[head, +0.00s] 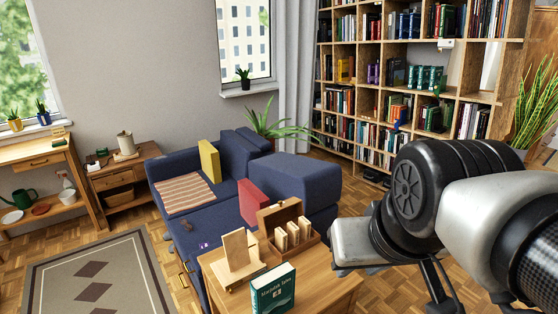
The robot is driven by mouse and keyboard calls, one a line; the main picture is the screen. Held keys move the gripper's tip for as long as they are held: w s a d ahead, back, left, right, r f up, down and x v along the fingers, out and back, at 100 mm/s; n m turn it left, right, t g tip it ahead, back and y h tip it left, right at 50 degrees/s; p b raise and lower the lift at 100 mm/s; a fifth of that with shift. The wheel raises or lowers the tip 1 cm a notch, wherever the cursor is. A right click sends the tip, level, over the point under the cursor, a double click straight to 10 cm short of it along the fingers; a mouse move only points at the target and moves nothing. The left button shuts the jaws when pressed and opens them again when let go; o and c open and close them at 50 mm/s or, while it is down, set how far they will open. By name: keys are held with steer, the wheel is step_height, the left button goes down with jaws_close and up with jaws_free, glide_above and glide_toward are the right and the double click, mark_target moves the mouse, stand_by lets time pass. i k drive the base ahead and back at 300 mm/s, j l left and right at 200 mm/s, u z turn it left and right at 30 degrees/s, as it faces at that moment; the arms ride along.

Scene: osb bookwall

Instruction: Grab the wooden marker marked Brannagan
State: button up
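Several pale wooden pieces (281,240) stand upright side by side in an open wooden box (312,238) on the small wooden table (332,283). They look like markers, but no lettering is readable on them, so I cannot tell which one says Brannagan. A larger wooden board (237,250) stands tilted to the left of the box. A teal book (272,290) stands upright at the table's front. My arm comes in from the right, and its end is beside and above the table's right part, apart from the box. The gripper's fingers are not clearly visible.
A blue sofa (190,164) stands right behind the table, with a red cushion (251,203) and a yellow cushion (209,160). A tall bookcase (350,99) fills the back right. A patterned rug (98,278) covers open floor at left.

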mark_target(305, 224)
steer(key=l+z, duration=0.8)
steer(key=z, duration=0.15)
steer(key=i+l+z, duration=0.75)
steer(key=z, duration=0.15)
steer(key=i+u, duration=0.35)
steer(key=i, duration=0.4)
steer(key=i+l+u, duration=0.15)
steer(key=i+u, duration=0.2)
steer(key=i, duration=0.45)
steer(key=i+u, duration=0.7)
steer(key=u, duration=0.2)
steer(key=i+l+u, duration=0.2)
steer(key=u, duration=0.25)
steer(key=i+u, duration=0.15)
steer(key=u, duration=0.25)
steer(key=i+u, duration=0.2)
steer(key=u, duration=0.25)
steer(key=i+u, duration=0.15)
steer(key=u, duration=0.25)
steer(key=i+l+u, duration=0.1)
steer(key=u, duration=0.35)
steer(key=i+u, duration=0.25)
steer(key=u, duration=0.2)
steer(key=i+u, duration=0.25)
steer(key=u, duration=0.2)
steer(key=i+l+u, duration=0.25)
steer(key=u, duration=0.2)
steer(key=i+l+u, duration=0.2)
steer(key=u, duration=0.2)
